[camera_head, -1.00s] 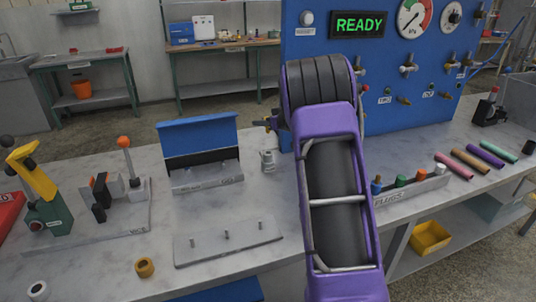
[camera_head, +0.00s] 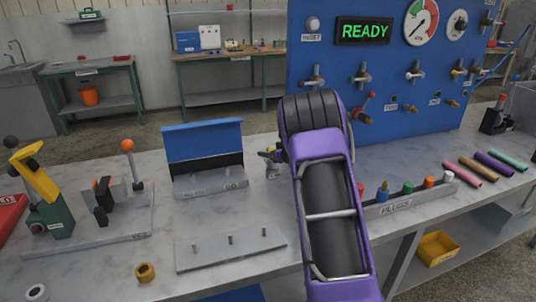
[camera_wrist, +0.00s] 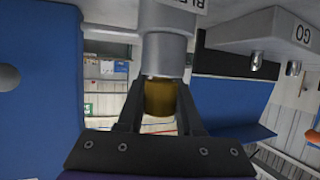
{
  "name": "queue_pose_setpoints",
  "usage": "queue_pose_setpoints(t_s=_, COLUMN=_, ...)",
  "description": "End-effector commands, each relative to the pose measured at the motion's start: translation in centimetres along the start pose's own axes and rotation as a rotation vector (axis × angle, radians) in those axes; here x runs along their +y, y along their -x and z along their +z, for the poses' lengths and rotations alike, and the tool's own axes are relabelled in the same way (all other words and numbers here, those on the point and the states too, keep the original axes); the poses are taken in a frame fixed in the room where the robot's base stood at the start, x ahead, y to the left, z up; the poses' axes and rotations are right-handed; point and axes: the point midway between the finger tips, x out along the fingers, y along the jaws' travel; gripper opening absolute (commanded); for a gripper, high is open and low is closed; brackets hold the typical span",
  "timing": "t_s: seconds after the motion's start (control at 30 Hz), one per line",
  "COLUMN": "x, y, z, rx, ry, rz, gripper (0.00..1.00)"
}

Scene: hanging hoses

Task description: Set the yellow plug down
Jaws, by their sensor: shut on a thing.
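My gripper (camera_wrist: 160,108) is shut on the yellow plug (camera_wrist: 160,97), a short amber-yellow cylinder between its two black fingers in the wrist view. The plug lies end to end with a grey stepped fitting (camera_wrist: 166,52), whose label is partly readable as "BLE". I cannot tell whether they touch or are joined. In the head view my gripper (camera_head: 269,153) is small and mostly hidden behind my purple arm, just above the grey fitting (camera_head: 272,172) on the bench by the blue panel.
A rack marked PLUGS (camera_head: 398,208) holds several coloured plugs at right. A blue-backed stand (camera_head: 203,150) is close left of my gripper. A grey plate with pegs (camera_head: 230,252) lies in front. The blue panel (camera_head: 390,85) reads READY.

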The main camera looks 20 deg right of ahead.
Motion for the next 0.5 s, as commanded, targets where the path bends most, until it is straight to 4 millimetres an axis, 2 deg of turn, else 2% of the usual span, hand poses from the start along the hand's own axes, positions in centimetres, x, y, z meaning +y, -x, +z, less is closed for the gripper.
queue_pose_setpoints(t_s=0.5, x=0.09, y=-0.33, z=0.87, rx=0.001, ry=-0.001, rz=0.002, gripper=0.0)
